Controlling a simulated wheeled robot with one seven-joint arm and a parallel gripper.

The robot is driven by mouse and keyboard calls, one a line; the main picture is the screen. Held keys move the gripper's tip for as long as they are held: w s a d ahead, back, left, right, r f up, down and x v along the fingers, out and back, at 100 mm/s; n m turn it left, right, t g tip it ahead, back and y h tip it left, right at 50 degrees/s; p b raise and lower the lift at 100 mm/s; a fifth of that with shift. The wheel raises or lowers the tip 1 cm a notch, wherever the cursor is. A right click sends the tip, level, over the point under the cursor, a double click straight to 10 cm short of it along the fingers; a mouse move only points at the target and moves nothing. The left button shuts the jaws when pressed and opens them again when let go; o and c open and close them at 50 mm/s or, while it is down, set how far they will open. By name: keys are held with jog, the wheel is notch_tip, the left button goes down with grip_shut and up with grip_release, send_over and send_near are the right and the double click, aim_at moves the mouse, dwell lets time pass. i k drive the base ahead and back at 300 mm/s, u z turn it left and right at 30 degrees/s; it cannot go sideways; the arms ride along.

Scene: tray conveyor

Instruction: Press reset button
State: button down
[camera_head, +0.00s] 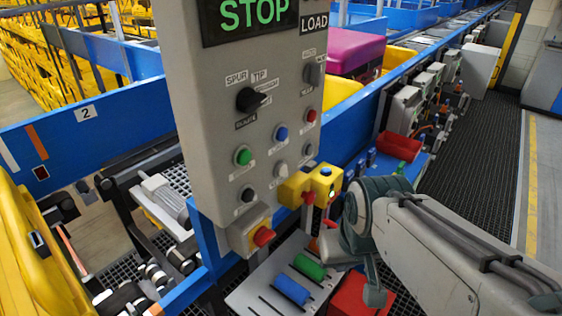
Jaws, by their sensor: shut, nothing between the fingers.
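A grey control panel (225,140) stands upright in the middle of the head view. It carries a black rotary switch (250,99), a green button (242,156), a blue button (281,133), a red button (311,115) and several pale or dark ones. The small labels are too blurred to tell which is reset. A red mushroom button (263,236) sits on a yellow base at the panel's lower edge. My arm reaches in from the lower right. My gripper (374,292) appears shut and empty, low and right of the panel, apart from its buttons. Its fingertips are hard to make out.
A yellow box (318,183) with blue and red buttons stands between panel and wrist. Below are a blue cylinder (291,290), a green cylinder (309,267) and a red bin (358,299). A blue-sided conveyor (345,115) carries a magenta tray (352,50). The dark floor at right is clear.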

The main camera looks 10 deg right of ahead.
aim_at(282, 170)
jog(key=k, duration=0.5)
jog(key=z, duration=1)
jog(key=k, duration=0.85)
jog(key=u, duration=1.15)
jog(key=i, duration=0.5)
jog(key=u, duration=0.1)
